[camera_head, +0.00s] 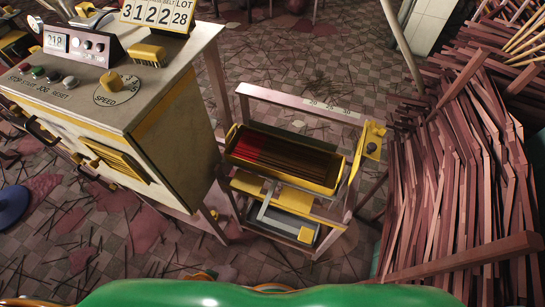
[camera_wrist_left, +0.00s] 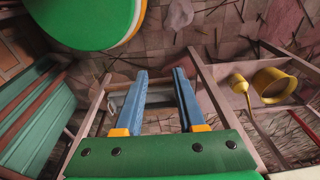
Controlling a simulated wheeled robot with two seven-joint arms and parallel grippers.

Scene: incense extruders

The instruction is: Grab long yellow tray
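The long yellow tray (camera_head: 325,188) sits in the frame of a small stand (camera_head: 300,103) in the middle of the head view. It holds thin dark sticks, with a red patch at its left end. Neither gripper shows in the head view. In the left wrist view my left gripper (camera_wrist_left: 160,73) has two blue fingers set apart, with nothing between them. I cannot make out the long tray in the left wrist view. My right gripper is in neither view.
A control cabinet (camera_head: 165,140) with buttons and a dial stands left of the stand. A large pile of reddish sticks (camera_head: 450,190) fills the right side. Loose sticks litter the tiled floor (camera_head: 290,60). A yellow cylindrical part (camera_wrist_left: 272,85) shows right in the wrist view.

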